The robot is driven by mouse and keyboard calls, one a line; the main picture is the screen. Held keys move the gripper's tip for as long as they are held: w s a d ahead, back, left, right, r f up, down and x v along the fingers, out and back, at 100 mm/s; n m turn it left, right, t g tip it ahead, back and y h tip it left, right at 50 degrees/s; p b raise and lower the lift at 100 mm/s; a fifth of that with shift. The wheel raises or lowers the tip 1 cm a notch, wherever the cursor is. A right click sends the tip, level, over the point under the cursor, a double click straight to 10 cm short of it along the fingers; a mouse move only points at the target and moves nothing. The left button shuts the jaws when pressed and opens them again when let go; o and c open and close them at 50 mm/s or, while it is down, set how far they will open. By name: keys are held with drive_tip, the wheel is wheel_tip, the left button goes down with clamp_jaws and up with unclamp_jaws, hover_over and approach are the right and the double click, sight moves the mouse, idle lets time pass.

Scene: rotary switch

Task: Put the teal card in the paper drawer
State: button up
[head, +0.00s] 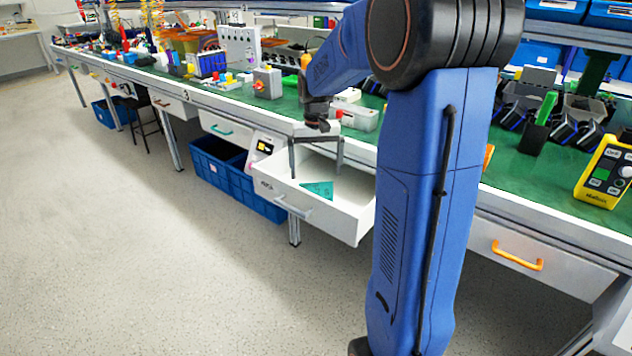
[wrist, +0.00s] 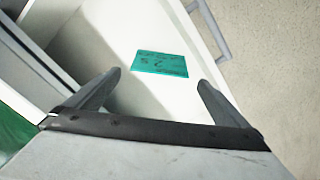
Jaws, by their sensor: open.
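The teal card (head: 318,189) lies inside the open white drawer (head: 350,225), which is pulled out from under the green-topped bench. In the wrist view the card (wrist: 159,64) rests flat on the drawer floor, apart from the walls, with dark marks on it. My gripper (head: 317,172) is over the drawer with its fingers spread wide and nothing between them. In the wrist view its two fingertips (wrist: 158,80) stand on either side of the card's near edge, and the card is not held.
The drawer has a grey handle (head: 293,207) on its front. Blue crates (head: 225,170) stand on the floor under the bench, left of the drawer. A closed drawer with an orange handle (head: 517,256) is to the right. The bench top is crowded. The floor in front is clear.

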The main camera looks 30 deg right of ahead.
wheel_tip(320, 180, up, 2)
drive_tip(key=shift+r, duration=0.15)
drive_tip(key=s+a+r+n+t, duration=0.1)
drive_tip(key=s+a+r, duration=0.2)
drive_tip(key=s+a, duration=0.3)
drive_tip(key=s+a+r+n+t, duration=0.15)
drive_tip(key=s+a, duration=0.25)
drive_tip(key=s, duration=0.4)
drive_tip(key=s+a+f+n+t, duration=0.1)
drive_tip(key=s+a, duration=0.1)
drive_tip(key=s, duration=0.6)
drive_tip(key=s+a+f+n+t, duration=0.1)
drive_tip(key=s+a+f, duration=0.1)
drive_tip(key=s, duration=0.6)
drive_tip(key=shift+a, duration=0.6)
drive_tip(key=shift+n, duration=0.25)
